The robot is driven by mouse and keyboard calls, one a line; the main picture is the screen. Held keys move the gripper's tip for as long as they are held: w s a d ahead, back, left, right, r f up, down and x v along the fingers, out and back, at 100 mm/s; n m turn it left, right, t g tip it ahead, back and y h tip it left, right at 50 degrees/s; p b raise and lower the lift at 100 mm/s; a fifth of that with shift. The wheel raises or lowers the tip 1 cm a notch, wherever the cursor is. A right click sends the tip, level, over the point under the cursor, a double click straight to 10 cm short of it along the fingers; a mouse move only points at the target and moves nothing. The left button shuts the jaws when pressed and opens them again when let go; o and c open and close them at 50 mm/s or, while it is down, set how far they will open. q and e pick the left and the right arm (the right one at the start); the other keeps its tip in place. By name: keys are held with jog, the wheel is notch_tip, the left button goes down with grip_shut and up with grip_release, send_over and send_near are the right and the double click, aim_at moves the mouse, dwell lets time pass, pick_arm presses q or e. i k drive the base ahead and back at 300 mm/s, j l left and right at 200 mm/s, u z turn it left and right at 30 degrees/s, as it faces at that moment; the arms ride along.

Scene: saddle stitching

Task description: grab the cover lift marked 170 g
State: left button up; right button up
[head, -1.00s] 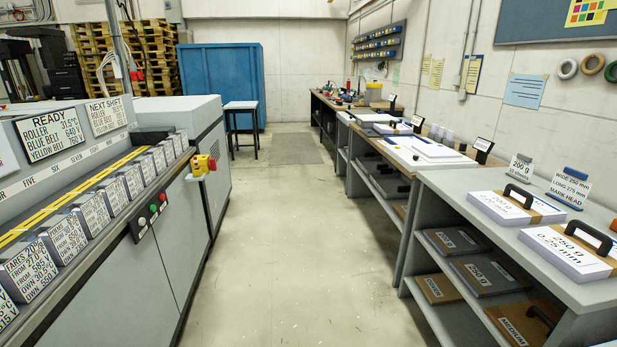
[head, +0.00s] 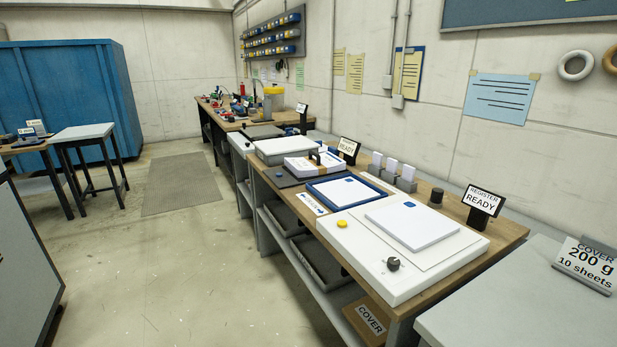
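No cover lift marked 170 g can be read in the head view. A lift with a dark handle and a brown band (head: 313,164) lies on the wooden bench behind the blue-framed tray; its marking is too small to read. A sign reading COVER 200 g, 10 sheets (head: 587,264) stands on the grey table at the right edge. Neither of my grippers is in view.
The wooden bench (head: 510,232) runs along the right wall, with a white register board (head: 345,248) and a REGISTER READY sign (head: 482,204). A grey-topped stool (head: 84,132) stands at left near a blue cabinet (head: 70,85). The floor between is clear.

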aim_at(315, 164)
jog(key=i+j+z, duration=0.1)
jog(key=i+z, duration=0.15)
jog(key=z, duration=0.2)
jog(key=i+j+z, duration=0.15)
jog(key=z, duration=0.35)
jog(key=i+j, duration=0.05)
jog(key=i, duration=0.05)
